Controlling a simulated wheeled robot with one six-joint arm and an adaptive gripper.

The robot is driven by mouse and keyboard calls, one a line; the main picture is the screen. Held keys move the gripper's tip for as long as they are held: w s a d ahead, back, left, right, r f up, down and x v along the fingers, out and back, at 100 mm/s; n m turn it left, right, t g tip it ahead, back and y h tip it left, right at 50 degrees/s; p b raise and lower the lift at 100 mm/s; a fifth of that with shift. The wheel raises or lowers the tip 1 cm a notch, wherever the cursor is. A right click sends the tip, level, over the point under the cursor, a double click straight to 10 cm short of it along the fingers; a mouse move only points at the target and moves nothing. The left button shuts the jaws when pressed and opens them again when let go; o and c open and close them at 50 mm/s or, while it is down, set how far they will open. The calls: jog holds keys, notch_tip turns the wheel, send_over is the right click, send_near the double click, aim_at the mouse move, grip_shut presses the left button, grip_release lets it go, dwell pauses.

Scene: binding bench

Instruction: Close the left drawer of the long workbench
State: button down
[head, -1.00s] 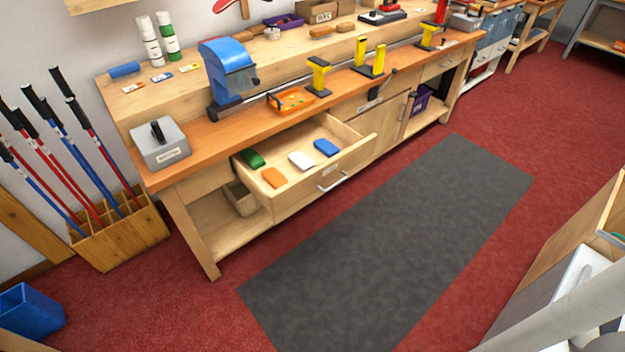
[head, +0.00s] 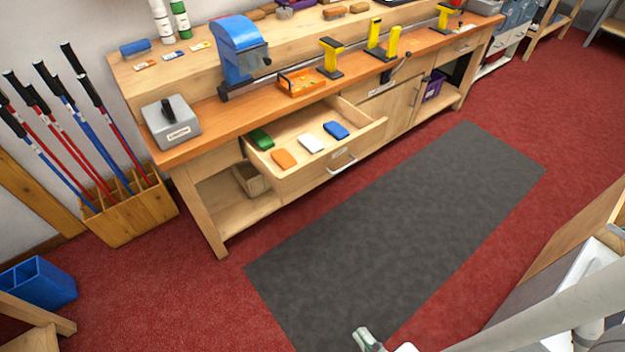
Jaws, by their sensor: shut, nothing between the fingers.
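The long workbench (head: 230,118) runs from the left towards the upper right. Its left drawer (head: 318,172) is pulled well out, with a silver bar handle (head: 342,164) on its front. In the drawer lie a green block (head: 261,139), an orange block (head: 284,159), a white block (head: 311,144) and a blue block (head: 336,130). My gripper (head: 365,337) shows only in part at the bottom edge, over the grey mat. It is shut and empty, well in front of the drawer and apart from it.
The grey mat (head: 400,215) in front of the bench is clear. A wooden rack (head: 130,215) of poles and a blue bin (head: 40,284) stand at left. A wooden cabinet (head: 570,235) stands at right. A grey box (head: 172,124) sits on the bench's left end.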

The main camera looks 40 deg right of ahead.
jog(key=w+d+f+n+t, duration=0.25)
jog(key=w+f+n, duration=0.35)
jog(key=w+n, duration=0.35)
jog(key=n+y, duration=0.1)
jog(key=n, duration=2)
send_near(305, 176)
jog(key=shift+g, duration=0.45)
jog(key=w, duration=0.7)
jog(key=shift+w+d+r, duration=0.1)
jog(key=shift+w+r, duration=0.05)
jog(key=shift+r, duration=0.1)
